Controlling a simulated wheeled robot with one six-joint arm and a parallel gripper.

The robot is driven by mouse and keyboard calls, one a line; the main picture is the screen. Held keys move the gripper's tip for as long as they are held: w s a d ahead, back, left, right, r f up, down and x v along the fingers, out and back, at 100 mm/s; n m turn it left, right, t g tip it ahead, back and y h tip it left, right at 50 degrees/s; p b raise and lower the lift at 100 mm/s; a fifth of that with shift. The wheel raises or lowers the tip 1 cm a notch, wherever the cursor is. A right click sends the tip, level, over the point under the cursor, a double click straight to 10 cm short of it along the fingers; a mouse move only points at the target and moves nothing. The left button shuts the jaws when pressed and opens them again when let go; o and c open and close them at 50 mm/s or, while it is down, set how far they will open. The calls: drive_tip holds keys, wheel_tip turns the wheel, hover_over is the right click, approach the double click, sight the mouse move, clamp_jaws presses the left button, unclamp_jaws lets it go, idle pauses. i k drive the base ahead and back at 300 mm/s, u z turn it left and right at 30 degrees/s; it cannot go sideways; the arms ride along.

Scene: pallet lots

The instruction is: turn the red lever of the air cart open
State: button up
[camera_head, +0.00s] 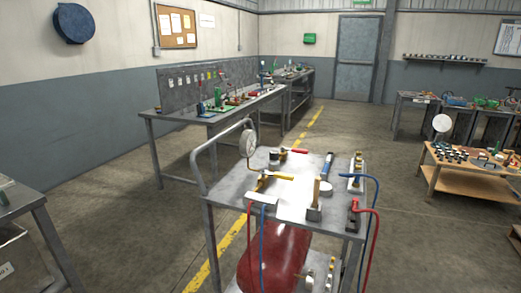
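The air cart (235,190) stands in the middle of the view. It is a grey metal cart with a bent tube handle at its left. A short red lever (298,151) lies nearly level on a brass fitting (284,153) at the back of its top. A yellow lever (284,177) sits on another brass valve nearer the front left. A red tank (275,262) is on the lower level. My gripper is not in view, so its distance to the lever cannot be told.
A red hose (376,235) and a blue hose (377,200) hang at the right side. Workbenches (178,119) line the left wall; a wooden table (470,178) stands right. Floor between is clear.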

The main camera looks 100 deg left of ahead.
sight(294, 150)
drive_tip(key=u, duration=2.55)
drive_tip(key=k, duration=0.3)
drive_tip(key=u, duration=0.55)
drive_tip(key=i, duration=0.55)
drive_tip(key=u, duration=0.75)
drive_tip(key=i, duration=1.4)
drive_tip(key=z, duration=0.65)
drive_tip(key=i, duration=0.4)
drive_tip(key=z, duration=0.25)
